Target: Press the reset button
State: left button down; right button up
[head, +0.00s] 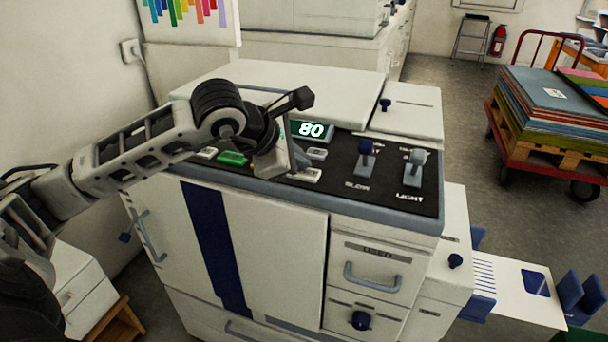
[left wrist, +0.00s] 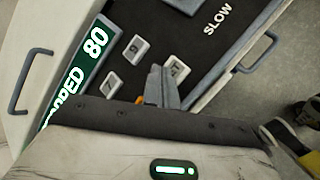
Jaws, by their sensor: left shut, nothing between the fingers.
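The control panel (head: 340,182) on top of a white machine holds several small pale buttons and a green one (head: 233,158). Which one is the reset button I cannot tell; the labels are too small to read. My left gripper (head: 299,166) is shut and empty, pointing down over the panel among the buttons. In the left wrist view its fingertips (left wrist: 162,72) lie close to one pale button (left wrist: 177,66), with two others (left wrist: 141,49) (left wrist: 111,79) further left. Contact cannot be told. An orange bit (left wrist: 140,99) shows beside the fingers, mostly hidden. My right gripper is out of view.
A lit display (head: 311,130) reads 80. Two levers (head: 365,160) (head: 413,167), by the words SLOW and LIGHT, stand right of the gripper. A red cart (head: 548,140) stands far right on open floor.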

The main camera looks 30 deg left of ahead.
pick_arm(q)
jog(key=shift+f+b, duration=0.4)
jog(key=shift+b, duration=0.15)
dwell(0.7)
jog(key=shift+r, duration=0.15)
jog(key=shift+r+p, duration=0.4)
jog(key=shift+r, duration=0.25)
jog(key=shift+r+p, duration=1.65)
jog(key=shift+r, duration=0.9)
